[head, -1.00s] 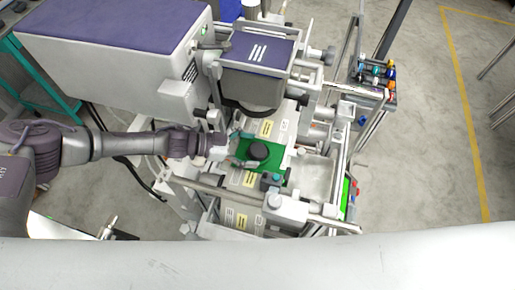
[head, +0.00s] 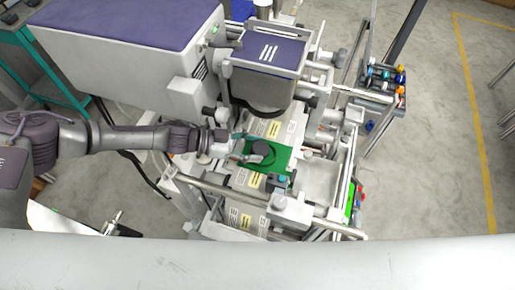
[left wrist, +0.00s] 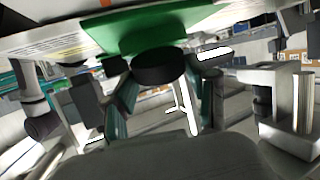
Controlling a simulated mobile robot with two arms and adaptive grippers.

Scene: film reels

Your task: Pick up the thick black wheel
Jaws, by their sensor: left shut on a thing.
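In the left wrist view the wheel (left wrist: 158,67) shows between the fingers, against the green mat (left wrist: 190,22). My left gripper (head: 256,151) reaches in from the left and is shut on the wheel, with its teal fingers at the wheel's sides. The fingers also show in the left wrist view (left wrist: 165,92). Whether the wheel touches the mat is hard to tell. My right gripper is not in view.
A large grey machine with a purple top (head: 130,25) stands behind my left arm. A purple-topped block (head: 270,52) overhangs the bed just behind the wheel. Metal rails (head: 270,208) and a small grey block (head: 291,210) lie in front. Coloured bottles (head: 385,76) stand at the right.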

